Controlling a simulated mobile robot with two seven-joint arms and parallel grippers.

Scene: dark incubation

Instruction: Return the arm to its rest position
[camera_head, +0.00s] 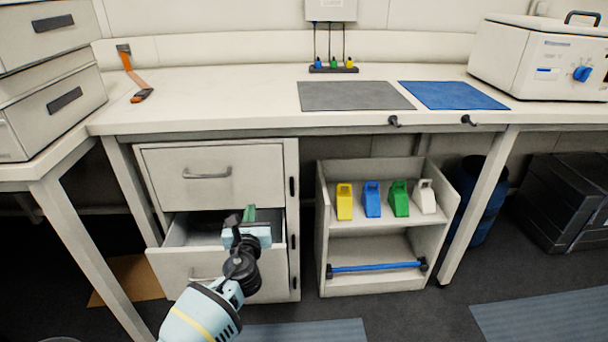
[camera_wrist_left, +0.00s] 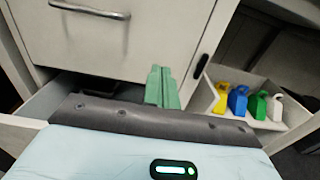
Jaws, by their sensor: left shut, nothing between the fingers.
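My left arm comes up from the bottom of the head view. My left gripper (camera_head: 249,214) is at the open lower drawer (camera_head: 176,262) of the white cabinet. Its green fingers are together with nothing between them. In the left wrist view the shut green fingers (camera_wrist_left: 163,86) point toward the cabinet front, just below the closed upper drawer (camera_wrist_left: 110,40). The gripper body hides part of the lower drawer's inside. My right gripper is in neither view.
A small shelf unit (camera_head: 388,219) with yellow, blue, green and white items stands to the right of the cabinet. The bench top (camera_head: 230,105) is above, with a grey mat (camera_head: 354,96), a blue mat (camera_head: 452,95) and a white machine (camera_head: 515,65). Bench legs flank the cabinet.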

